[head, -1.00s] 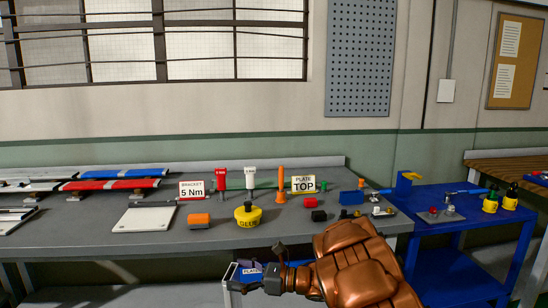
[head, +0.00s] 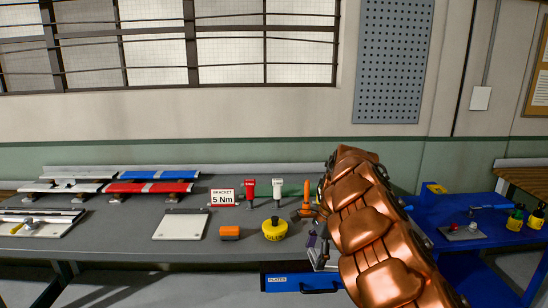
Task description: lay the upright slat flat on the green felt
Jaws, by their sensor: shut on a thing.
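My gripper (head: 318,247) is small in the head view, low at the bench's front edge, just left of my copper arm. It is mostly seen edge-on and partly covered by the arm. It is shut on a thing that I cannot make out.
Red (head: 150,188) and blue (head: 160,175) bars lie left. A blue "PLATES" drawer (head: 290,283) is below.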

